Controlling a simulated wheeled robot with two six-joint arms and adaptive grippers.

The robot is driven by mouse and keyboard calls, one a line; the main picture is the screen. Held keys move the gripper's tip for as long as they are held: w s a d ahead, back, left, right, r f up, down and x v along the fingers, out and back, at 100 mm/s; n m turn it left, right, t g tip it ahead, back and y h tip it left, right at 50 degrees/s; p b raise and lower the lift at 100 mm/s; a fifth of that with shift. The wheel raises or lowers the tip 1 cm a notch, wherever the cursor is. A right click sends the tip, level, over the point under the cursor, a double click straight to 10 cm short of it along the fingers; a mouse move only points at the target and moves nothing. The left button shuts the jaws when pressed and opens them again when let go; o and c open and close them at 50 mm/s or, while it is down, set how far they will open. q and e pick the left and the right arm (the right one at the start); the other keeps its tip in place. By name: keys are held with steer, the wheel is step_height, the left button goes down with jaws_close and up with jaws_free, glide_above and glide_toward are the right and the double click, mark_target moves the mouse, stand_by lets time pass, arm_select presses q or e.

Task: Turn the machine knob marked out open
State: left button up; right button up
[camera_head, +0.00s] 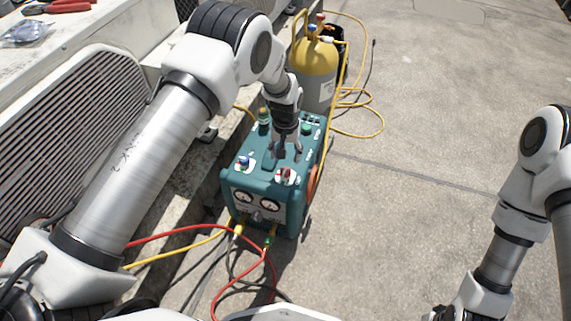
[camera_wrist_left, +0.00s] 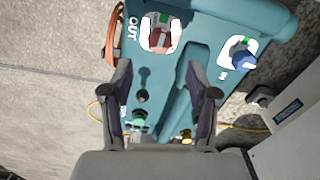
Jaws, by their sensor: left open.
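The teal machine (camera_head: 262,185) stands on the concrete. Its red knob (camera_wrist_left: 158,40), beside the word OUT, shows on the top panel in the left wrist view and near the front right edge in the head view (camera_head: 285,175). A blue knob (camera_wrist_left: 242,58) marked IN sits to its right in the wrist view. My left gripper (camera_wrist_left: 158,82) is open and empty above the panel, its fingertips apart from the red knob. In the head view the left gripper (camera_head: 289,152) hangs over the top, behind the red knob. My right gripper (camera_head: 441,313) is barely in frame; its fingers are unclear.
A yellow cylinder (camera_head: 314,72) stands behind the machine. Red and yellow hoses (camera_head: 190,228) run from its front to the left. A condenser unit (camera_head: 75,125) and concrete ledge line the left. The floor (camera_head: 420,130) on the right is mostly clear.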

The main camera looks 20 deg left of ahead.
arm_select(q)
step_height(320, 180, up, 5)
steer(key=shift+f, duration=0.15)
stand_by(0.3)
